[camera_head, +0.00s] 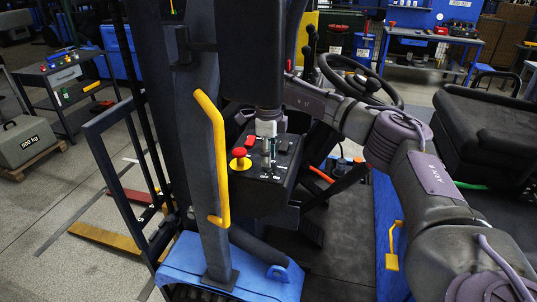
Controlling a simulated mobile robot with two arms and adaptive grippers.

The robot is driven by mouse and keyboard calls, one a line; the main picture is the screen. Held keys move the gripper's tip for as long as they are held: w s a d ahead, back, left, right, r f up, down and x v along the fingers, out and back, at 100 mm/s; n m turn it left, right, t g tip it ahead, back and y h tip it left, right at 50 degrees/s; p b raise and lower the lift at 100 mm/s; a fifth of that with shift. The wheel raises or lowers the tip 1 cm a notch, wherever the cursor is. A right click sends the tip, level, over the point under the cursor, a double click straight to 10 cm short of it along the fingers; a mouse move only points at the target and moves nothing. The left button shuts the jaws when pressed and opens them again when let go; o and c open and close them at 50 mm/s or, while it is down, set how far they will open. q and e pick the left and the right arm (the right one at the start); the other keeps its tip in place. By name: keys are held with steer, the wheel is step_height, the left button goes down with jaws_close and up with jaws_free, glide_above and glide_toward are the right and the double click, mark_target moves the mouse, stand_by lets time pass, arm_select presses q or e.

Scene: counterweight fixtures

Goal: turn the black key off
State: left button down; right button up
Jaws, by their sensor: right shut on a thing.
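My right arm comes in from the right, and its gripper (268,148) points down at the black control panel (262,190) beside the yellow-railed post. The gripper's fingers are shut at the panel's top, just right of the red mushroom button (239,153). The black key is too small and too covered by the fingers to make out; the fingers are closed where it seems to sit. Its turn position cannot be told. My left gripper is not in view.
A grey post with a yellow grab handle (222,190) stands close left of the panel. A black steering wheel (360,80) is behind my right arm. A dark seat (485,135) is at the right. A 500 kg weight (27,142) sits on a pallet at far left.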

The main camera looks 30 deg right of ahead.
steer(key=shift+w+r, duration=0.1)
steer(key=shift+r, duration=0.05)
steer(key=o, duration=1.1)
steer(key=shift+o, duration=0.2)
step_height(320, 180, up, 12)
